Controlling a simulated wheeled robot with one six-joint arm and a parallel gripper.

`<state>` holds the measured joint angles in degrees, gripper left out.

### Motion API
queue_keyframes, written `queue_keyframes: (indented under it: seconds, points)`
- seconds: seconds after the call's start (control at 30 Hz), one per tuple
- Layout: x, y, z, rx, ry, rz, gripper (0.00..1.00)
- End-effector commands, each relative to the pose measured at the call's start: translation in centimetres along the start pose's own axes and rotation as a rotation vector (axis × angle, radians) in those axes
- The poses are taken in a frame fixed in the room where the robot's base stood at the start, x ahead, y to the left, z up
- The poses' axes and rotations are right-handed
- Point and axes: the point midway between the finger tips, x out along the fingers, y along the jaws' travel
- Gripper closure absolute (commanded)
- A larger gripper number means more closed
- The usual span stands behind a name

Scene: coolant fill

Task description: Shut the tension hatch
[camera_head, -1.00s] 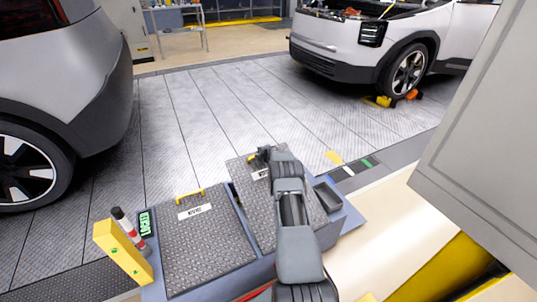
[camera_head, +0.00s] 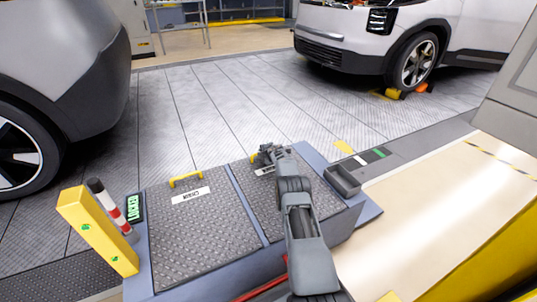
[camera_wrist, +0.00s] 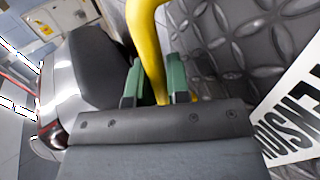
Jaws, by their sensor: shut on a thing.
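The tension hatch lid (camera_head: 262,207) is the right one of two dark tread-plate lids on a blue-grey housing, partly hidden by my arm. It looks down, about level with the left lid. Its yellow handle (camera_wrist: 149,40) rises between the green fingertips of my gripper (camera_wrist: 160,92) in the wrist view. My gripper (camera_head: 266,158) is shut on this handle at the lid's far edge in the head view. A white label (camera_wrist: 296,118) ending in "ENSION" lies on the lid beside the gripper. Whether the lid's edge is fully seated is hidden.
The left lid (camera_head: 205,240) lies flat with its own yellow handle (camera_head: 186,179). A yellow post (camera_head: 97,230), striped cylinder (camera_head: 110,208) and green display (camera_head: 134,207) stand left. A grey tray (camera_head: 343,180) sits right. Cars flank the open floor.

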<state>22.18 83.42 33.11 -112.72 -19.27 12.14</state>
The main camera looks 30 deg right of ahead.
Motion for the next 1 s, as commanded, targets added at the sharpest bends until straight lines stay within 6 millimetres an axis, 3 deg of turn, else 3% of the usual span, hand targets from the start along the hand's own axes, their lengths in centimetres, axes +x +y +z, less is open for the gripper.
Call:
queue_keyframes:
  seconds: [0.03,0.43,0.47,0.7,1.0]
  points:
    - [0.39,-0.77,-0.44,-0.009,0.008,-0.01,1.0]
    - [0.51,-1.03,-0.54,-0.009,0.007,-0.014,1.0]
    - [0.52,-1.04,-0.53,-0.009,0.007,-0.014,0.82]
    - [0.47,-0.92,-0.47,-0.006,0.006,-0.012,0.59]
    - [0.29,-0.75,-0.33,-0.002,0.005,-0.011,0.59]
